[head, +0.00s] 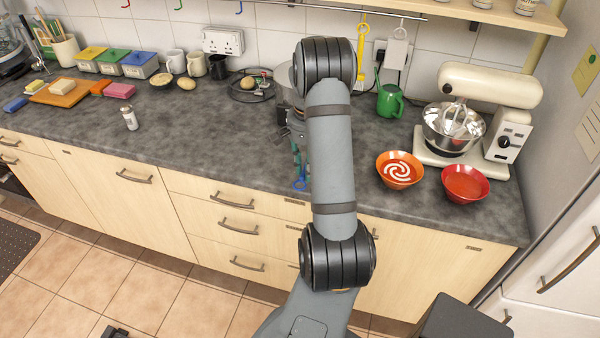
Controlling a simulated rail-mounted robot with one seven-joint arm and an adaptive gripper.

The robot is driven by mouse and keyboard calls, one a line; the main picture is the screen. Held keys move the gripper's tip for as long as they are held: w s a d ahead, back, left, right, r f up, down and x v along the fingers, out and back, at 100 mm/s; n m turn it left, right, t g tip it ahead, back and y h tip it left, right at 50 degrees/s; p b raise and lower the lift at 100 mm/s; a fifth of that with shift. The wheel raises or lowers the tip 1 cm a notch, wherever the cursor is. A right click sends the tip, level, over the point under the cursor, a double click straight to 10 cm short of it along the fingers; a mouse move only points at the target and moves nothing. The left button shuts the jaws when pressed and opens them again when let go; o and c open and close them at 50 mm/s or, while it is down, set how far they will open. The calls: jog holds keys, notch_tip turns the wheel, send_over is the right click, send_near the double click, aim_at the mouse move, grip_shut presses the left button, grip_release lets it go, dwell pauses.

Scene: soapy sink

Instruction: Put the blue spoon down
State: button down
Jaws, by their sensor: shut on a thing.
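My gripper (297,148) is mostly hidden behind my own grey arm link, near the front edge of the worktop. It is shut on the blue spoon (300,184), of which a small blue part shows just left of the arm, by the counter's front edge. The fingertips and the rest of the spoon are hidden. I cannot tell whether the spoon touches the worktop.
On the grey worktop (225,150), an orange bowl with a white swirl (397,172) and a red bowl (465,185) stand right of my arm. A mixer (490,85) and green watering can (390,101) stand behind. A small shaker (130,119) stands left; the counter between is clear.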

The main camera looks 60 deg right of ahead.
aim_at(300, 186)
jog(key=shift+w+a+f, duration=0.25)
jog(key=shift+w+f, duration=0.25)
jog(key=shift+w, duration=0.35)
jog(key=shift+w+f, duration=0.1)
jog(key=shift+f, duration=0.15)
notch_tip(300, 186, down, 3)
jog(key=shift+p, duration=0.8)
jog(key=shift+f, duration=0.25)
jog(key=shift+f+b, duration=0.15)
jog(key=shift+b, duration=0.15)
jog(key=c, duration=1.6)
grip_release()
jog(key=shift+c, duration=0.2)
jog(key=shift+o, duration=0.5)
jog(key=shift+p, duration=0.4)
